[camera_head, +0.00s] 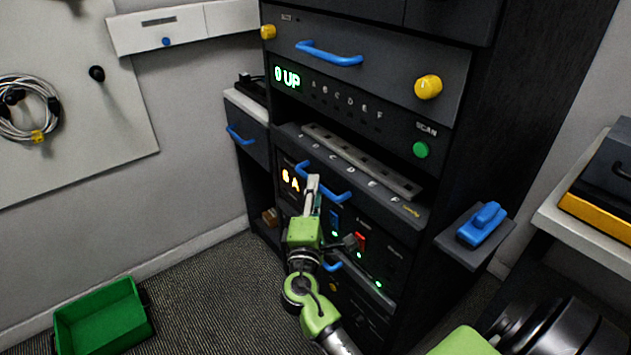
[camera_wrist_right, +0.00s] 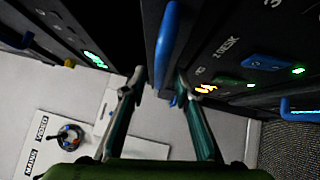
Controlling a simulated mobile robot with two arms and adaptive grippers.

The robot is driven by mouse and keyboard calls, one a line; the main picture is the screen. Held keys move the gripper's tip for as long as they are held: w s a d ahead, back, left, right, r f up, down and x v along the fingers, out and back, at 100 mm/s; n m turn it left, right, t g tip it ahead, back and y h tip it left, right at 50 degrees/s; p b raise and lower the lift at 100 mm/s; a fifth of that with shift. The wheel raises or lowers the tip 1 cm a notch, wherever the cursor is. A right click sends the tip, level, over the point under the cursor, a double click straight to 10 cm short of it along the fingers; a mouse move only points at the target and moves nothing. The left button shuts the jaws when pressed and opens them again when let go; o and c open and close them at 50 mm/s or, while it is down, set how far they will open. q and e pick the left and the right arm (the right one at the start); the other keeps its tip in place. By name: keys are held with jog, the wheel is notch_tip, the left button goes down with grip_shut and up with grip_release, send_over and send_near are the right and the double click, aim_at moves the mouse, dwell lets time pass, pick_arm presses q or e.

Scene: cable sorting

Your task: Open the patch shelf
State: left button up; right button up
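The patch shelf (camera_head: 388,200) is in the dark cabinet, with letters along its front edge and a pale slotted strip (camera_head: 360,160) behind them. It looks about level with the cabinet front. A blue bar handle (camera_head: 338,194) is just below the lettered edge. My right gripper (camera_head: 313,184) is at this handle's left part, partly covering it. In the right wrist view, the fingers are apart and the blue handle (camera_wrist_right: 168,45) runs down between the tips. I cannot tell whether they touch it. My left gripper is not in view.
Above is a drawer with a blue handle (camera_head: 328,54) and yellow knobs (camera_head: 428,87). A green button (camera_head: 421,149) is below it. A side ledge with a blue object (camera_head: 482,224) juts out at right. A green bin (camera_head: 103,318) is on the floor at left.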

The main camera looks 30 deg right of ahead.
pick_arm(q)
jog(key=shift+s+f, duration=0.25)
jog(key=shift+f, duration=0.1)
pick_arm(e)
jog(key=shift+x, duration=1.55)
jog(key=shift+c, duration=0.4)
grip_shut()
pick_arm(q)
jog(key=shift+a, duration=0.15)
pick_arm(e)
jog(key=shift+s+f, duration=0.1)
